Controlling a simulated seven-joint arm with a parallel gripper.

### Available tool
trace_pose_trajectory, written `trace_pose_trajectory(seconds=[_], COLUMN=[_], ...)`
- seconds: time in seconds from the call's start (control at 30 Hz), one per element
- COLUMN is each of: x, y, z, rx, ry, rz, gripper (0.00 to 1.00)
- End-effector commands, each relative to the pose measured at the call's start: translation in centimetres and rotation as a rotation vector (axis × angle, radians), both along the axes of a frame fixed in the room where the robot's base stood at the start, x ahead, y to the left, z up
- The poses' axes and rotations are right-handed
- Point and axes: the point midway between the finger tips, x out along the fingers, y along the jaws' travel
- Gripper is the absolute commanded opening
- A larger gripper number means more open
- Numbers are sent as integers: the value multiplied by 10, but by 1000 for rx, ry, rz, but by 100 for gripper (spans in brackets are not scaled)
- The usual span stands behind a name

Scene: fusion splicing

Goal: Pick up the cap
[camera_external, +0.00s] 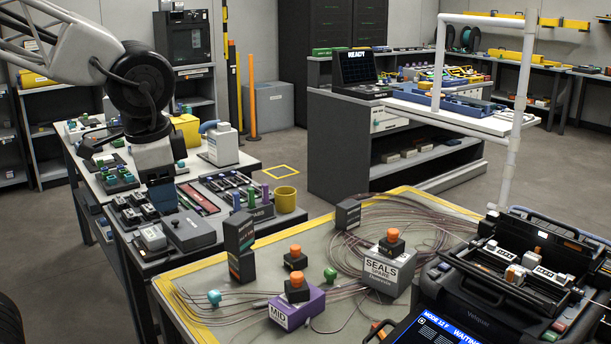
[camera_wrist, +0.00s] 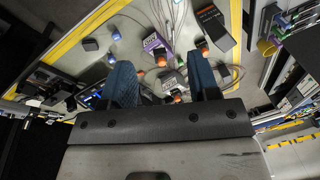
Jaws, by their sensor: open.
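Several small caps stand on the grey, yellow-edged work mat (camera_external: 190,327). Orange-topped black ones include one on the purple MID box (camera_external: 297,281), one behind it (camera_external: 295,252) and one on the grey SEALS box (camera_external: 392,236). A teal cap (camera_external: 214,297) lies at the mat's left and a green cap (camera_external: 330,274) near the middle. I cannot tell which cap the task means. My gripper (camera_external: 162,196) hangs over the side bench, left of the mat, apart from every cap. In the wrist view its two blue fingers (camera_wrist: 160,62) are spread, with nothing held between them.
The black splicer (camera_external: 525,270) fills the right. A yellow cup (camera_external: 286,199), grey case (camera_external: 188,231) and parts trays (camera_external: 235,187) crowd the side bench.

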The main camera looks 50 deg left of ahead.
Motion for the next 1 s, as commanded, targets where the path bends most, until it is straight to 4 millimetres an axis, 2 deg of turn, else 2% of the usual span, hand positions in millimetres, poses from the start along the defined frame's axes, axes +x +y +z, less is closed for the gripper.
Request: trace_pose_trajectory(seconds=[0.03, 0.3, 0.7, 0.9, 1.0], x=[8, 46, 84, 92, 93], y=[3, 18, 32, 35, 36], z=[-12, -73, -172, -202, -208], rx=[28, 173, 303, 323, 327], ry=[26, 159, 372, 433, 445], rz=[-52, -398, -932, -1095, -1131], gripper=[55, 55, 55, 55, 55])
